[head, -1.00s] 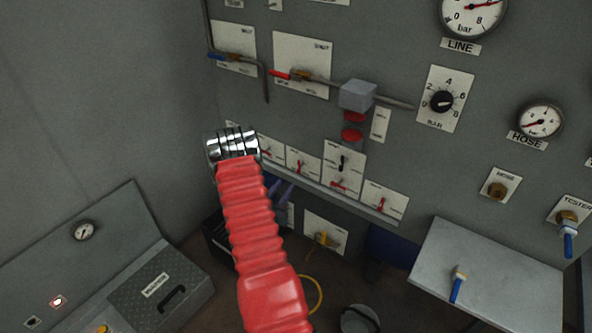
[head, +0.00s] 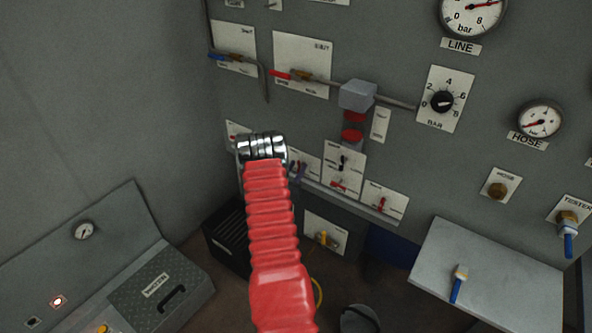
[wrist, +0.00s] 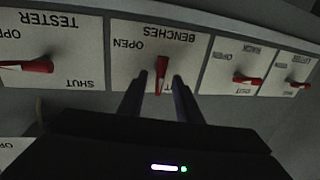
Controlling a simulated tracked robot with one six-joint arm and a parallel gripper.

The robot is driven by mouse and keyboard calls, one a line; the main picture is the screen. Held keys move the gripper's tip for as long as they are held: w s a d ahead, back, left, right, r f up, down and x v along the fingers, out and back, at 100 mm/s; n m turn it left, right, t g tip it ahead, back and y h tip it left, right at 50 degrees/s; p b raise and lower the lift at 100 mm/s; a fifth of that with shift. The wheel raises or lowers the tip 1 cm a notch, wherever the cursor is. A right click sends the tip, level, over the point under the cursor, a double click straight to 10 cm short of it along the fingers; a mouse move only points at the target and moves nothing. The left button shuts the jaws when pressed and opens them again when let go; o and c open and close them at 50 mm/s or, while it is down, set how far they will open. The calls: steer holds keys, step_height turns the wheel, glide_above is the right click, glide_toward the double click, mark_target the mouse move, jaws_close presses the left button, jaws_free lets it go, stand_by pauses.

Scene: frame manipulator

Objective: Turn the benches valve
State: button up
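The benches valve is a red lever (wrist: 162,72) on a white plate (wrist: 125,62) labelled BENCHES, upside down in the wrist view. OPEN reads at the plate's left; the label at the right is mostly hidden by a finger. The lever points down the picture between the labels. My gripper (wrist: 160,85) is open, with one dark finger on each side of the lever. Gaps show beside the lever; contact is not clear. In the head view my gripper (head: 297,169) is at the row of small valve plates, partly behind my red arm, and the benches lever cannot be made out.
Beside it in the wrist view are the TESTER valve's red lever (wrist: 28,67) on the left and two more red levers (wrist: 248,79) on the right, close by. In the head view a grey shelf (head: 490,270) juts out at the right and a dark crate (head: 228,238) stands below.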

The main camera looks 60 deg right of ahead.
jaws_close()
stand_by(0.3)
steer(key=shift+a, duration=0.15)
